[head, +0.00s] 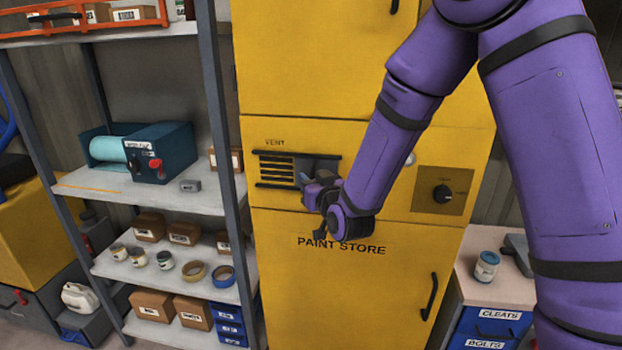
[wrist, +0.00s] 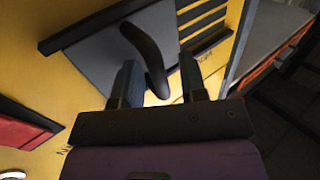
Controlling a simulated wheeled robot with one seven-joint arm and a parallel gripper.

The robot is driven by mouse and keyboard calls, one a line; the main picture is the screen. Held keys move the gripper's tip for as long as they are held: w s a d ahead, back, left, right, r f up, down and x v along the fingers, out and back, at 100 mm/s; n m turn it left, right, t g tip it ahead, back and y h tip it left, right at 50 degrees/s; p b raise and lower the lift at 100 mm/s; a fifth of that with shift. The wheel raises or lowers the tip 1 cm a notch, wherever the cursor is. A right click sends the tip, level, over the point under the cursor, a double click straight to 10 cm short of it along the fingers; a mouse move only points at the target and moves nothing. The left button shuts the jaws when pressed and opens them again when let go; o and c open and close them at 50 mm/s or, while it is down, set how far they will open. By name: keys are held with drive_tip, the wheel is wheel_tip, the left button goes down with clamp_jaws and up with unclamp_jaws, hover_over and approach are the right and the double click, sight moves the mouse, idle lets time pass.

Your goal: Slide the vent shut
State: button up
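The vent (head: 275,169) is a slatted opening with dark rails in the yellow paint store cabinet (head: 300,225). In the head view its slats show at the left, and my gripper (head: 311,190) covers its right part. In the wrist view, which is turned over, a grey sliding plate (wrist: 88,58) covers part of the vent, and bare slats (wrist: 203,22) show beside it. A dark upright handle (wrist: 146,48) stands out from the plate. My gripper (wrist: 158,68) is open, its fingers on either side of the handle, with visible gaps.
A grey shelf unit (head: 221,130) with boxes, tins and tape stands left of the cabinet. A dial panel (head: 443,190) is to the vent's right, partly near my arm. A low bench with a jar (head: 486,267) and blue bins (head: 488,327) stands at the right.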

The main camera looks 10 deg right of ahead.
drive_tip(key=shift+c, duration=0.5)
clamp_jaws()
drive_tip(key=w+a, duration=0.1)
drive_tip(key=a, duration=0.2)
drive_tip(key=w+a, duration=0.1)
drive_tip(key=a, duration=0.3)
drive_tip(key=w+a, duration=0.1)
drive_tip(key=a, duration=0.2)
drive_tip(key=shift+w+a+r, duration=0.1)
drive_tip(key=shift+w+a, duration=0.05)
drive_tip(key=shift+o, duration=0.4)
unclamp_jaws()
drive_tip(key=shift+a, duration=0.15)
drive_tip(key=v, duration=1)
drive_tip(key=shift+s, duration=0.4)
